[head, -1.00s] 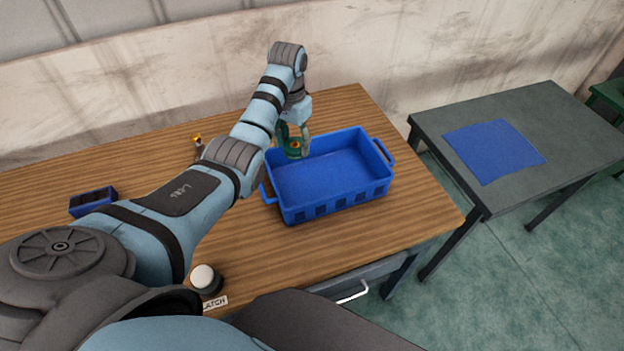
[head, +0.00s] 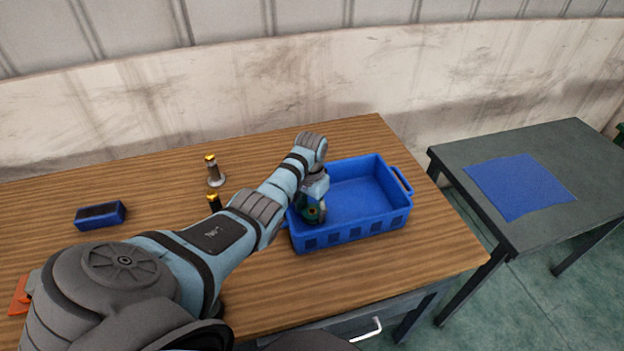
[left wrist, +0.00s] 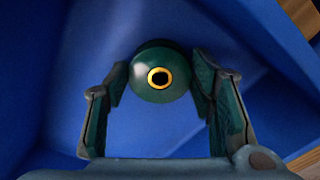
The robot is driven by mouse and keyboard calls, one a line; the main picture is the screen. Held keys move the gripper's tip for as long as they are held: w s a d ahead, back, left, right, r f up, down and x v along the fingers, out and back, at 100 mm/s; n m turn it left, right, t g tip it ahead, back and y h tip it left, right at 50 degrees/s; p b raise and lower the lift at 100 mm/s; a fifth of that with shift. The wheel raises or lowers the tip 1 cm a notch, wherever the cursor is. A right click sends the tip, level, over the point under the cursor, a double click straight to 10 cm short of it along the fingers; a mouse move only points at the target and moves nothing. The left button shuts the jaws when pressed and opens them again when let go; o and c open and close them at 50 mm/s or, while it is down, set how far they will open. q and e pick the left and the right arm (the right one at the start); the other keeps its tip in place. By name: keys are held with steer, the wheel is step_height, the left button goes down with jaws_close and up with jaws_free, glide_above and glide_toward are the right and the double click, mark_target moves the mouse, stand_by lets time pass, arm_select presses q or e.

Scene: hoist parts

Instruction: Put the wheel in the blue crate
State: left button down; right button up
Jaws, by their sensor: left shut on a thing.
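The blue crate (head: 360,233) stands on the wooden table, open at the top. The wheel (head: 316,214) is dark green with a yellow ring around a dark centre hole. My left gripper (head: 312,206) is shut on the wheel and holds it down inside the left end of the crate. In the left wrist view the wheel (left wrist: 150,88) sits between the two finger tips, with the blue crate walls and floor (left wrist: 200,25) around it. I cannot tell whether the wheel touches the floor. My right gripper is not in view.
Two yellow-topped posts (head: 215,175) stand left of the crate, one partly behind my arm. A small blue box (head: 100,215) lies farther left. A grey side table (head: 455,165) with a blue mat (head: 520,185) stands right. The crate's right part is empty.

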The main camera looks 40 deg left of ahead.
mark_target(310, 212)
arm_select(q)
steer(key=c, duration=0.7)
jaws_free()
steer(key=shift+a+f, duration=0.15)
steer(key=shift+r, duration=0.45)
step_height(310, 212, up, 12)
steer(key=shift+f+p, duration=0.25)
steer(key=shift+p, duration=0.95)
